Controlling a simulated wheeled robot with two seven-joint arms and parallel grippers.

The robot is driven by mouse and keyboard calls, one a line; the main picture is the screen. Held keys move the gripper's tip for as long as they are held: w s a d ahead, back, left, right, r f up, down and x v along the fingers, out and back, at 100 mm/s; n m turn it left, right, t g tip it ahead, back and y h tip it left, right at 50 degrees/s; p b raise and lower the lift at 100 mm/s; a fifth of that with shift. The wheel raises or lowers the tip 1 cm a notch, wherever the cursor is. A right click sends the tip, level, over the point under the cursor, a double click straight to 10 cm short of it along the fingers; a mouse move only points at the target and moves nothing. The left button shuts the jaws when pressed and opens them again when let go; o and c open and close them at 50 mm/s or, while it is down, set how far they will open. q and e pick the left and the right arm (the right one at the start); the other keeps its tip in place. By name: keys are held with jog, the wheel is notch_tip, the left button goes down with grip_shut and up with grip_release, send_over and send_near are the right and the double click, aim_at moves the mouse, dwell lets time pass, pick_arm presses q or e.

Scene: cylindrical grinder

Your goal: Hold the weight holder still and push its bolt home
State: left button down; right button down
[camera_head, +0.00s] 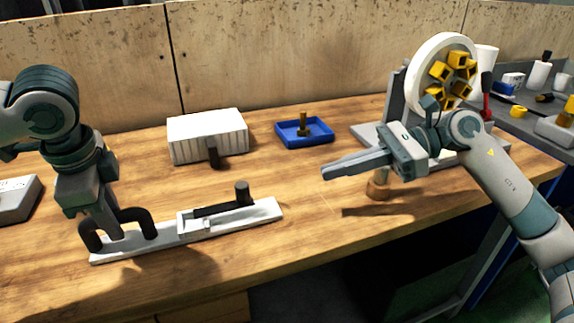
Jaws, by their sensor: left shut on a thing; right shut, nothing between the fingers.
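The weight holder (263,211) is a long pale bar lying on the wooden table at the front left. A dark bolt (222,207) with an upright knob at its right end lies along the top of it. A black arched handle stands at the bar's left end. My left gripper (118,232) points down at this handle and is shut on it; its fingertips are partly hidden there. My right gripper (328,172) is shut and empty. It hangs above the table to the right of the bar, apart from it, with its fingers pointing left.
A white ribbed box (207,138) and a blue tray (318,138) holding a brass-coloured part stand behind the bar. A white wheel with yellow blocks (419,66) stands at the back right. A small brown cylinder (377,191) is below my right gripper.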

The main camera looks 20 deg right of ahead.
dwell(0.3)
pick_arm(q)
jog(key=c, duration=1.5)
grip_release()
jog(key=r, duration=0.4)
jog(key=s+r, duration=0.1)
jog(key=r, duration=0.3)
jog(key=s+r, duration=0.1)
jog(key=r, duration=0.2)
jog(key=shift+s+r, duration=0.2)
jog(key=shift+r, duration=0.2)
jog(key=shift+f, duration=0.1)
